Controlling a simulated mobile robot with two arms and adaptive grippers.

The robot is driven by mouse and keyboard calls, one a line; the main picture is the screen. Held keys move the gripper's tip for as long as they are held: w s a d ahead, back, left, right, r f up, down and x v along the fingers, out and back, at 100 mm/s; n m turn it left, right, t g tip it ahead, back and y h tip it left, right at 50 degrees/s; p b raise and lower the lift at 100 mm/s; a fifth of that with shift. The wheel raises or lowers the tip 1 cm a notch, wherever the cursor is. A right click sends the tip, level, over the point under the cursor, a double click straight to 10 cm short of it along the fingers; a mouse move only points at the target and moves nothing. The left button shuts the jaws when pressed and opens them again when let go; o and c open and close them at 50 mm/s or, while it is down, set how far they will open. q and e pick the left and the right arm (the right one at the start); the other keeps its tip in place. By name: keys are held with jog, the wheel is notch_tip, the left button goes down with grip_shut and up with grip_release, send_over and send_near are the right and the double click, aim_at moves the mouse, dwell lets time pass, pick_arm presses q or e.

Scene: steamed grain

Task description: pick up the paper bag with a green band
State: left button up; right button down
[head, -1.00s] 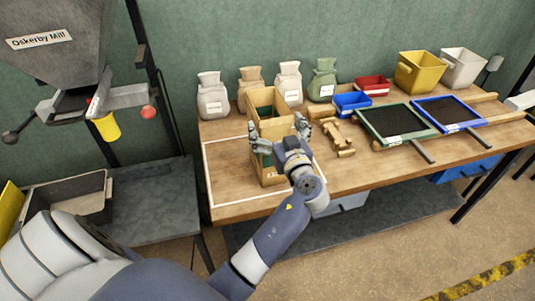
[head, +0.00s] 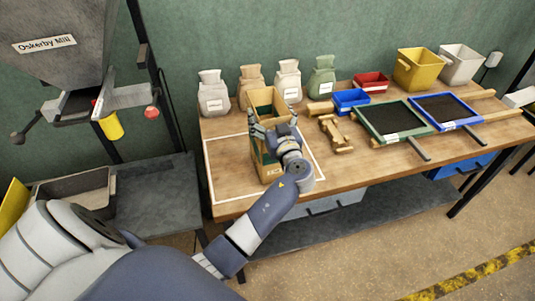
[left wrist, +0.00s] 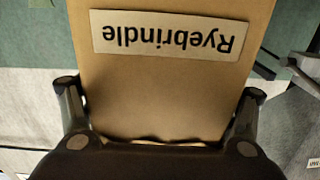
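The tall tan paper bag (head: 272,172) stands upright on the wooden table, inside a white outlined area. Dark green shows on it and at its top, partly hidden by my arm. In the left wrist view the bag (left wrist: 160,90) fills the middle, with an upside-down "Ryebrindle" label; no green band shows there. My left gripper (head: 275,131) reaches over the near side of the bag, one finger on each side of it. In the left wrist view the gripper (left wrist: 160,95) has its fingers spread, close beside the bag's edges. My right gripper is out of view.
Several tied sacks (head: 213,94) stand behind the bag. To the right are a wooden stand (head: 336,135), a blue bin (head: 352,100), a red bin (head: 371,83) and framed trays (head: 395,119). A hopper marked "Oskerby Mill" (head: 60,45) hangs at left. The outlined table area left of the bag is clear.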

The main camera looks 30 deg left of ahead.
pick_arm(q)
jog(key=c, duration=0.4)
jog(key=shift+r, duration=0.25)
jog(key=shift+c, duration=0.3)
jog(key=shift+w+a+f, duration=0.1)
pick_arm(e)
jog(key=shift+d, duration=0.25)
